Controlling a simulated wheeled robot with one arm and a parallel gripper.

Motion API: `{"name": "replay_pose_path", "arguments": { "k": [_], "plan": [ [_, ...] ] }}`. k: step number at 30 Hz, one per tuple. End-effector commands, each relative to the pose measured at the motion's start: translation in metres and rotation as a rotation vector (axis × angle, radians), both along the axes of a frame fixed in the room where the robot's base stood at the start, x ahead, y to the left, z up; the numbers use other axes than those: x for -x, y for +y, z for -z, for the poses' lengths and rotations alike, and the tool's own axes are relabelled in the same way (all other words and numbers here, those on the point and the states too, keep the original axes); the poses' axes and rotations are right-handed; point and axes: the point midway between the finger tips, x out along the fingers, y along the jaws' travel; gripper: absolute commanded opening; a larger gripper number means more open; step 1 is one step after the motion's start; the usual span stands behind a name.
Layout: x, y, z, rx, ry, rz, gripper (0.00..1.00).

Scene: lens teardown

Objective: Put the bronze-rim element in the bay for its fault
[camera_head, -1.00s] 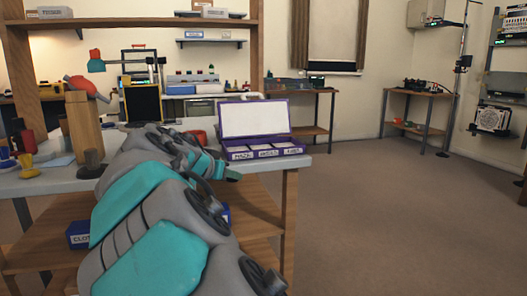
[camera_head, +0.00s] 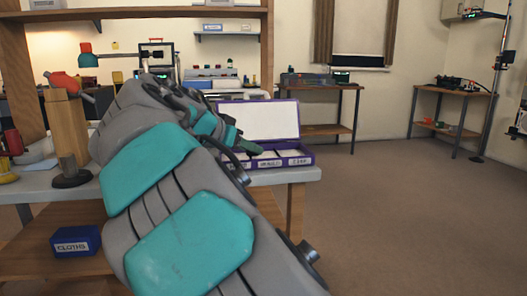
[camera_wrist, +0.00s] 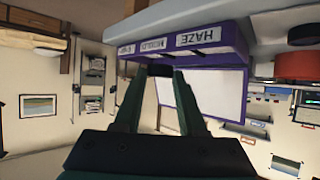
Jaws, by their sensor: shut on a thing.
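The purple case (camera_head: 309,158) stands on the right end of the bench with its lid up, white inside. Its front has several labelled bays; my arm covers the left part. In the wrist view the case (camera_wrist: 240,50) appears upside down, with labels HAZE and what looks like MOULD, plus a third I cannot read well. My gripper (camera_wrist: 160,72) is shut on a small dark thing between its fingertips, close to the case front. I take it for the bronze-rim element; its rim colour cannot be made out.
The grey bench top (camera_head: 290,175) ends just right of the case. A wooden block (camera_head: 66,128) with a red-topped thing stands at the left. A blue CLOTHS box (camera_head: 76,242) sits on the shelf below. The floor at right is clear.

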Motion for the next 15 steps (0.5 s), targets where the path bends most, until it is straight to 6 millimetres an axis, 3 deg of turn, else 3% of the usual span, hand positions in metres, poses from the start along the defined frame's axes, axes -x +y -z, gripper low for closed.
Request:
{"name": "replay_pose_path", "arguments": {
  "k": [9,15],
  "plan": [
    [-0.068,-0.013,0.007,-0.001,0.001,-0.002,0.00],
    [-0.095,-0.020,0.009,0.001,0.000,0.000,0.00]
  ]
}}
